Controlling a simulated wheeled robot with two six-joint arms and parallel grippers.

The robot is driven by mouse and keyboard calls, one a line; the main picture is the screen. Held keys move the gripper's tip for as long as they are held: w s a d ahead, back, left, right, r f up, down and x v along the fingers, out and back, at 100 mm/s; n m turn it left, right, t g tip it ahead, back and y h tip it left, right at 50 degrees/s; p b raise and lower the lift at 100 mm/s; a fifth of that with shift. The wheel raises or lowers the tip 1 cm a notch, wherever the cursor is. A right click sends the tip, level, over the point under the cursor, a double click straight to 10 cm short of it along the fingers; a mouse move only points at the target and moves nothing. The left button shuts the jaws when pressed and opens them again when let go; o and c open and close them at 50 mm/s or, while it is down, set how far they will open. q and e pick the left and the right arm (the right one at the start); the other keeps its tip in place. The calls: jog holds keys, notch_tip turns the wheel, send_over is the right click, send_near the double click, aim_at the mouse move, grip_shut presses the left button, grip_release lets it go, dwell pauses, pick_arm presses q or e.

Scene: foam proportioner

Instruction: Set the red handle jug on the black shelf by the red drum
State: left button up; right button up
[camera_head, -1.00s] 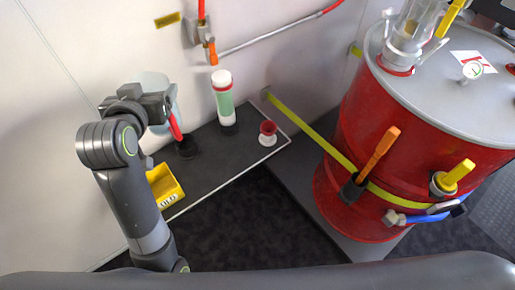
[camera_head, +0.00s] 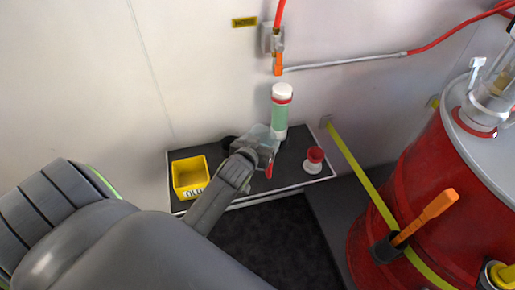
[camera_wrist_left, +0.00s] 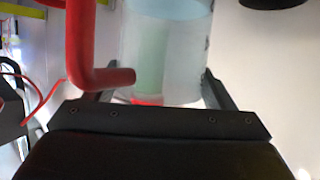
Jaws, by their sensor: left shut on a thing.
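The translucent jug (camera_head: 258,134) with its red handle (camera_head: 270,166) is over the black shelf (camera_head: 290,178), in front of the green and white bottle. My left gripper (camera_head: 243,160) is shut on the jug and partly hides it. In the left wrist view the jug's clear body (camera_wrist_left: 190,50) is between the fingers, and the red handle (camera_wrist_left: 85,45) is at the left. I cannot tell whether the jug's base touches the shelf. The red drum (camera_head: 420,165) stands to the right of the shelf. My right gripper is not in view.
The green and white bottle (camera_head: 280,112) stands close behind the jug. A red and white spool-shaped piece (camera_head: 314,160) is to its right. A yellow bin (camera_head: 190,178) and a dark round piece (camera_head: 229,143) are to its left.

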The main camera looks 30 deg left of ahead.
pick_arm(q)
notch_tip(320, 180, down, 4)
jog(key=shift+f+b, duration=0.15)
jog(key=shift+b, duration=0.2)
jog(key=shift+f, duration=0.45)
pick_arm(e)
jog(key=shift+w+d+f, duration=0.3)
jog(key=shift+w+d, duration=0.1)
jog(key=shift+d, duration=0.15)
pick_arm(q)
jog(key=o, duration=1)
jog(key=shift+f, duration=0.15)
jog(key=o, duration=0.5)
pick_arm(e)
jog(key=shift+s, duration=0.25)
